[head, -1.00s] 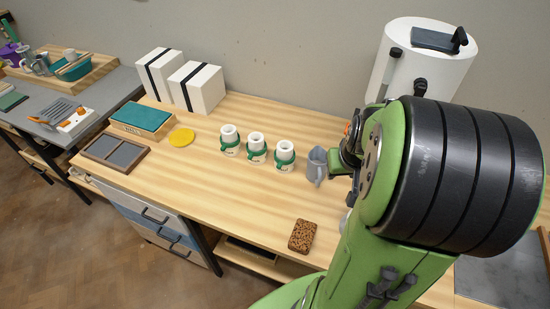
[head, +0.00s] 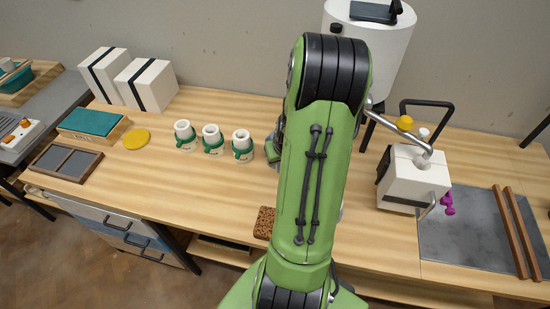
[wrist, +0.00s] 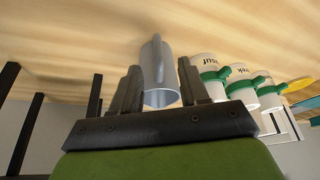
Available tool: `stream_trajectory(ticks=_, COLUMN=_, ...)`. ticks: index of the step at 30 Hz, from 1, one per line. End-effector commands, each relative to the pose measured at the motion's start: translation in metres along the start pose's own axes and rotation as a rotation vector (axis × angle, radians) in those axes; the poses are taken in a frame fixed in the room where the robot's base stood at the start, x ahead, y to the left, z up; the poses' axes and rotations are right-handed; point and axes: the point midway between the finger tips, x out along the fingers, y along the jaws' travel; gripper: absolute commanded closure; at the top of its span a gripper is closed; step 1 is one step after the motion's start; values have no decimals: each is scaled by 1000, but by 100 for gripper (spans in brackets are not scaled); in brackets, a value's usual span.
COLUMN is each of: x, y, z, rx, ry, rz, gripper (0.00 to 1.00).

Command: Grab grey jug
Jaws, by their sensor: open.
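The grey jug (wrist: 160,72) shows in the wrist view, with its open rim facing the gripper's base. My gripper (wrist: 158,82) is open, with one dark finger on each side of the jug. The jug lies between the fingers in this view; I cannot tell whether either finger touches it. In the head view my green arm hides the jug and most of the gripper.
Several white containers with green bands (head: 212,140) stand in a row left of my arm. A brown cork-like block (head: 264,222) lies near the bench's front edge. A white machine with a lever (head: 412,178) and a white cylinder (head: 372,50) stand to the right.

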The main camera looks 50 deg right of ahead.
Motion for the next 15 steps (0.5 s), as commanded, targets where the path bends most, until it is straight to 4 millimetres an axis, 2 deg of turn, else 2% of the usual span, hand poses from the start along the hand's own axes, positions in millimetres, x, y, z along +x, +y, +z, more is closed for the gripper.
stream_trajectory(ticks=1, x=12, y=0, z=1, rx=0, ry=-3, rz=-2, gripper=56)
stream_trajectory(ticks=5, x=26, y=0, z=0, rx=0, ry=0, rz=0, gripper=56)
stream_trajectory(ticks=12, x=68, y=2, z=4, rx=1, ry=-2, rz=-2, gripper=56)
stream_trajectory(ticks=15, x=75, y=2, z=3, rx=0, ry=1, rz=1, gripper=56)
